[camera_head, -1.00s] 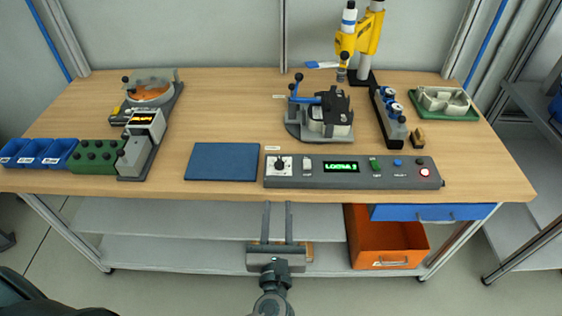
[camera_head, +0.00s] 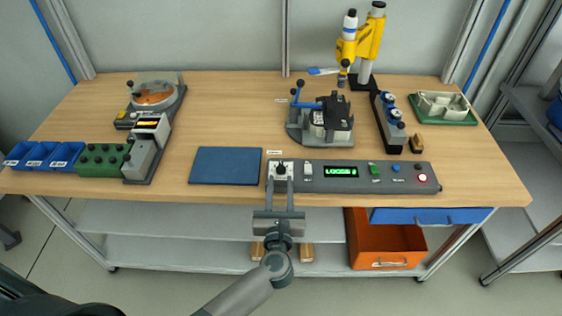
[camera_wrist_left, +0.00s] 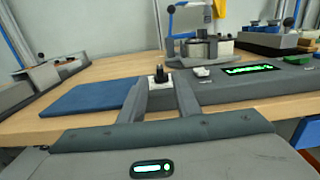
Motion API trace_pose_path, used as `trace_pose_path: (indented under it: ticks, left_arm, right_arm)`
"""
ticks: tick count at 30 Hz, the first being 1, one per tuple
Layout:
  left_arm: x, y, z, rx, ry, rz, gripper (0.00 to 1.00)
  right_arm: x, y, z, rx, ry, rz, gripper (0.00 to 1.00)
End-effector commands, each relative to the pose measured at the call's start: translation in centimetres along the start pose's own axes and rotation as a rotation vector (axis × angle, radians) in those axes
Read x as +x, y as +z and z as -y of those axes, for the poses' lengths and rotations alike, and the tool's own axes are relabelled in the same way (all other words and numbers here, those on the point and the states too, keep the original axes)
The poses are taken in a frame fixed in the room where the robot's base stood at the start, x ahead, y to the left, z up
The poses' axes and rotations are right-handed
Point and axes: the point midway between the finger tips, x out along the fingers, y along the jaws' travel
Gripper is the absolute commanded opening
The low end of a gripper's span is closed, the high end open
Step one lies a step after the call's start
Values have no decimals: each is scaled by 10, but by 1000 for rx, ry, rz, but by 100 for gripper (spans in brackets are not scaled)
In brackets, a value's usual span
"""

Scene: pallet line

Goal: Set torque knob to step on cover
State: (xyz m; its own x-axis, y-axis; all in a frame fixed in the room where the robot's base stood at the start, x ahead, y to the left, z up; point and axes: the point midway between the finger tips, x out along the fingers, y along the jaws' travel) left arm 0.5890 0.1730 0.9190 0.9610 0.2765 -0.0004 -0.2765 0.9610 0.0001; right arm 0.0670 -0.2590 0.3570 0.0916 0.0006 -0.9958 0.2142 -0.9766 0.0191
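The torque knob (camera_head: 281,169) is a small black knob on a white square plate at the left end of the grey control panel (camera_head: 320,184). The panel's green display (camera_head: 341,171) seems to read "LOOSE" with a last character I cannot make out. My left gripper (camera_head: 280,187) is open, its two fingers apart and pointing at the knob from the front edge of the panel. In the left wrist view the knob (camera_wrist_left: 158,74) stands upright between the fingertips (camera_wrist_left: 160,88), with no visible contact. The knob's step marks are too small to read. My right gripper is out of view.
A blue mat (camera_head: 225,166) lies left of the panel. Behind the panel stands a fixture (camera_head: 325,122) with a blue lever. Right of the knob are a white switch (camera_head: 308,169), a green button (camera_head: 373,168) and a lit red button (camera_head: 422,178). An orange bin (camera_head: 385,245) sits below the table.

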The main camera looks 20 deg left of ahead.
Motion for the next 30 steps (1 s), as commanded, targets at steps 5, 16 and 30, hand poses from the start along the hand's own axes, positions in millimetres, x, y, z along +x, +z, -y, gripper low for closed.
trace_pose_path:
  ticks: [5, 16, 30]
  left_arm:
    - [33, 4, 0, 4, 0, 2, 30]
    - [72, 0, 0, 1, 0, 0, 30]
    - [75, 0, 0, 0, 0, 0, 6]
  right_arm:
    - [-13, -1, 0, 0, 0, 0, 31]
    - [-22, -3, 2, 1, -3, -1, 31]
    - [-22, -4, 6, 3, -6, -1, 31]
